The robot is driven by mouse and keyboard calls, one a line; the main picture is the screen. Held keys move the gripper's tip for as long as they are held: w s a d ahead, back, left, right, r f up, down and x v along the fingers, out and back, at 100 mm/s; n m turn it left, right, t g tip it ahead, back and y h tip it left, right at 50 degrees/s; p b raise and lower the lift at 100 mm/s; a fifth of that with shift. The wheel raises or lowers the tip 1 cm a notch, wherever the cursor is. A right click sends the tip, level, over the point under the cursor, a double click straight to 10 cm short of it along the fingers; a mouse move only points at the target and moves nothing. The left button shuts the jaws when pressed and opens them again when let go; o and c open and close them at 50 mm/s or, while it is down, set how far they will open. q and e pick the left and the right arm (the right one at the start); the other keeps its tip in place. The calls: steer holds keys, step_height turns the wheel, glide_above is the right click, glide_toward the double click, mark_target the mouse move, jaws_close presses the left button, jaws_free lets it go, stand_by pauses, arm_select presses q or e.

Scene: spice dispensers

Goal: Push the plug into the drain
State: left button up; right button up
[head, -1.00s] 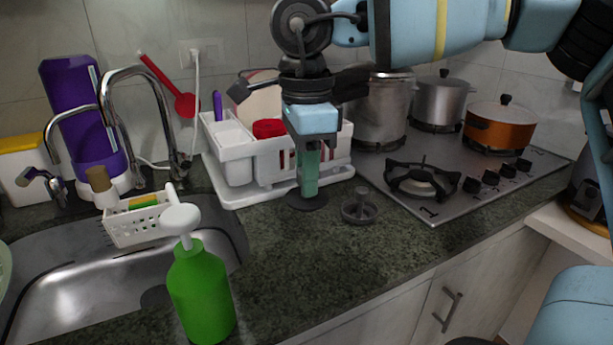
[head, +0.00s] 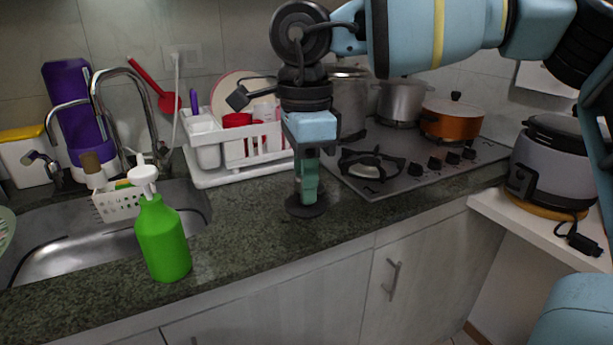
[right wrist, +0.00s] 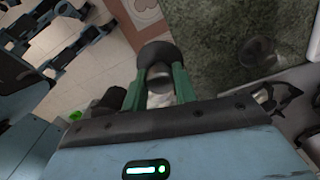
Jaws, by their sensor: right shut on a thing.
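My right gripper (head: 308,190) points down in front of the dish rack, over the counter. Its green fingers are shut on a dark round plug (head: 307,207), held disc down near the counter edge. In the right wrist view the plug (right wrist: 155,55) sits between the fingertips. A second dark round piece (right wrist: 258,50) lies on the counter in that view. In the head view my gripper seems to hide it. The metal sink (head: 85,255) is at the left. I cannot make out its drain opening. My left gripper is not in view.
A green soap bottle (head: 163,240) stands on the counter between the sink and my gripper. A white caddy (head: 115,204) hangs at the sink by the faucet (head: 150,115). The dish rack (head: 210,177) and stove (head: 430,170) stand behind. The front counter is clear between bottle and gripper.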

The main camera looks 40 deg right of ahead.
steer(key=s+d+f+n, duration=0.1)
steer(key=s+d+f, duration=0.25)
steer(key=d, duration=0.55)
steer(key=s+d+f, duration=0.2)
steer(key=s+d, duration=0.2)
steer(key=d, duration=0.6)
step_height(320, 180, down, 7)
steer(key=s+n, duration=0.1)
steer(key=n, duration=0.2)
steer(key=shift+s+f, duration=0.15)
steer(key=shift+s, duration=0.25)
steer(key=shift+d+f, duration=0.1)
steer(key=shift+w+a+f+n, duration=0.1)
steer(key=shift+a+f+n, duration=0.1)
steer(key=shift+a+n, duration=0.1)
